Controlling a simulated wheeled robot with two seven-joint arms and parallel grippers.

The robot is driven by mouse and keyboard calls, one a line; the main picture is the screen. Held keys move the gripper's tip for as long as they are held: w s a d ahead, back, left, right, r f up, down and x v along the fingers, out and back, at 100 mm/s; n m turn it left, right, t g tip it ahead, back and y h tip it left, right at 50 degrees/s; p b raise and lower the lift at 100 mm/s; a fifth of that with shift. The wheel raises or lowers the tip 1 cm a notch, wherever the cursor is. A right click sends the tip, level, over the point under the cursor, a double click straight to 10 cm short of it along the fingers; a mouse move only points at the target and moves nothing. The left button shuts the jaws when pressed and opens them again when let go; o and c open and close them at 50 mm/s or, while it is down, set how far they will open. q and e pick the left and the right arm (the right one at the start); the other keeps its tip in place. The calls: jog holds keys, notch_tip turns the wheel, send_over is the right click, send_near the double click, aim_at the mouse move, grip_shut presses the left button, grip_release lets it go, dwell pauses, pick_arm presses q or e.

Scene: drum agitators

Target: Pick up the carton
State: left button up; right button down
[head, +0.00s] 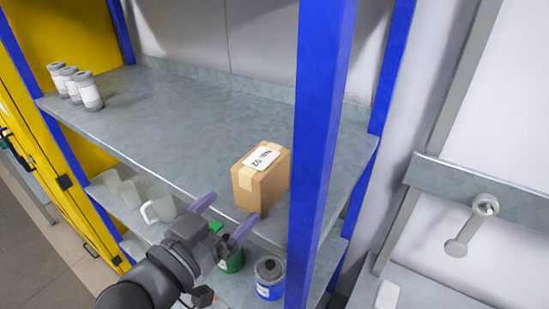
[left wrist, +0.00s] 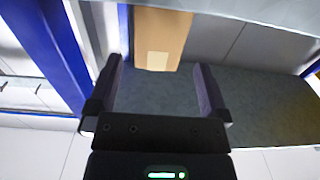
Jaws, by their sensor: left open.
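The carton (head: 262,178) is a small brown cardboard box with a white label reading "No 92" on top and a strip of tape. It stands near the front edge of the upper metal shelf (head: 180,120), just left of the blue post. My left gripper (head: 222,221) is open and empty in front of the shelf edge, its two purple fingers spread and pointing toward the carton without visible contact. In the left wrist view the carton (left wrist: 160,36) shows beyond and between the open fingers (left wrist: 160,85). My right gripper is not in view.
A blue post (head: 318,150) rises right beside the carton. Several grey-lidded jars (head: 88,92) stand at the shelf's far left. The lower shelf holds white mugs (head: 158,208), a green can (head: 232,262) and a blue can (head: 269,278). The middle of the upper shelf is clear.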

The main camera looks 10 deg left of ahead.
aim_at(260, 180)
pick_arm(q)
jog(key=p+x, duration=0.2)
jog(key=x, duration=0.6)
jog(key=shift+w+d, duration=0.15)
jog(key=shift+w, duration=0.1)
jog(key=shift+w+f, duration=0.15)
jog(key=shift+w, duration=0.05)
jog(key=shift+s, duration=0.1)
jog(key=shift+c, duration=1.3)
jog(key=c, duration=1)
